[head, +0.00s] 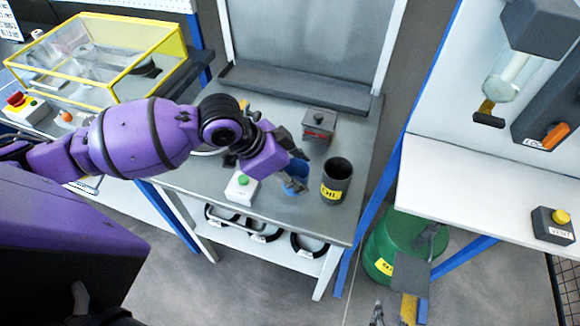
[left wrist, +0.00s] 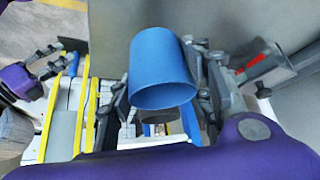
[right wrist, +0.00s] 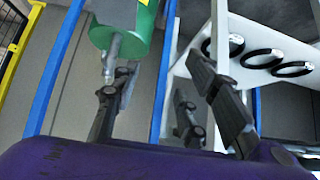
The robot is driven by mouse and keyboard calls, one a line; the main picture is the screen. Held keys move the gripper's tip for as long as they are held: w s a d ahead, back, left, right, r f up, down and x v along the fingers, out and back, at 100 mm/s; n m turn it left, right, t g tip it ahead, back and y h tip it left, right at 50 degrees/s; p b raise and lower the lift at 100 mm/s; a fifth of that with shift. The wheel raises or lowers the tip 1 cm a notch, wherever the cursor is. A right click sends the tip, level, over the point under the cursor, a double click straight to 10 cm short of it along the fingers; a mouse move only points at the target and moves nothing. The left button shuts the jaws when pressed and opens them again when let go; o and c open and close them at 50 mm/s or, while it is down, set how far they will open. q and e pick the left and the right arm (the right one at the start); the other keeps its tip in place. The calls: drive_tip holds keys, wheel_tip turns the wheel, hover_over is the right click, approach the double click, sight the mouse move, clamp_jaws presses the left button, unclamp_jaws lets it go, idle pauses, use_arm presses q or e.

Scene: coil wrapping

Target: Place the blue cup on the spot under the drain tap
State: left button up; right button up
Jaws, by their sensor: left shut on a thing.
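The blue cup (head: 295,175) is in my left gripper (head: 293,160) over the grey table, beside a black OIL container (head: 336,182). In the left wrist view the blue cup (left wrist: 160,62) sits tilted between the fingers, its rim facing the camera. My left gripper is shut on it. A green drum (head: 388,235) stands on the floor right of the table. A grey tap-like fitting (head: 429,240) is on it, also seen in the right wrist view (right wrist: 112,55). No marked spot is clearly visible under it. My right gripper (right wrist: 160,75) is open and empty near the drum.
A white box with a green button (head: 241,188) and a dark grey box (head: 319,124) stand on the table. A white bench (head: 475,180) is at right. A grey block with a yellow part (head: 410,275) is near the drum.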

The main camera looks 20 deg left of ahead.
use_arm(q)
drive_tip(key=shift+s+f, duration=0.1)
drive_tip(key=shift+f, duration=0.05)
drive_tip(key=f+b, duration=0.1)
drive_tip(key=f, duration=0.1)
drive_tip(key=a+f+b, duration=0.1)
drive_tip(key=f, duration=0.1)
drive_tip(key=shift+w+b, duration=0.35)
drive_tip(key=shift+w+a+f+b, duration=0.15)
drive_tip(key=shift+w+f+b, duration=0.1)
drive_tip(key=shift+f+b, duration=0.25)
drive_tip(key=shift+s+d+r, duration=0.2)
drive_tip(key=shift+s+r, duration=0.05)
drive_tip(key=shift+r, duration=0.1)
drive_tip(key=shift+c, duration=0.5)
drive_tip(key=shift+r, duration=0.1)
drive_tip(key=shift+w+f, duration=0.2)
drive_tip(key=shift+f, duration=0.1)
drive_tip(key=o, duration=1)
drive_tip(key=shift+s, duration=0.1)
drive_tip(key=shift+r, duration=0.2)
use_arm(e)
drive_tip(key=f, duration=0.1)
drive_tip(key=s+f, duration=0.1)
drive_tip(key=d+f, duration=0.1)
drive_tip(key=shift+s+f, duration=0.15)
drive_tip(key=shift+s, duration=0.15)
